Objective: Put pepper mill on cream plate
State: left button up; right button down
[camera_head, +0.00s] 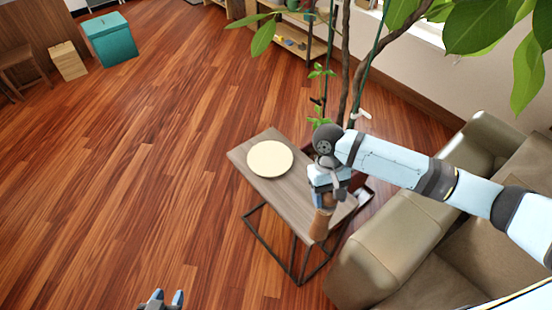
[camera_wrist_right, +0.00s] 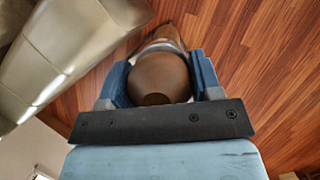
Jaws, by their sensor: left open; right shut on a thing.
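The brown wooden pepper mill (camera_head: 320,225) is in my right gripper (camera_head: 321,199), over the near right end of the small side table (camera_head: 277,192). In the right wrist view my right gripper (camera_wrist_right: 160,88) is shut around the brown pepper mill (camera_wrist_right: 158,75), with a blue finger on each side. In the head view I cannot tell whether the mill touches the tabletop. The round cream plate (camera_head: 270,158) lies empty on the far left part of the table, apart from the mill. My left gripper (camera_head: 166,298) is open and empty at the bottom edge, over the floor.
A beige sofa (camera_head: 385,245) stands right of the table. A tall potted plant (camera_head: 345,70) rises behind the table, its leaves hanging at top right. A teal box (camera_head: 110,40) and a wooden crate (camera_head: 69,61) stand far left. The wooden floor between is clear.

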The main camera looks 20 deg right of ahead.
aim_at(270, 158)
jog(key=z, duration=2.1)
jog(key=i+j, duration=0.1)
jog(key=j, duration=1.2)
jog(key=i+j, duration=0.1)
jog(key=j, duration=1.2)
jog(key=i+j+z, duration=0.1)
jog(key=j, duration=1.2)
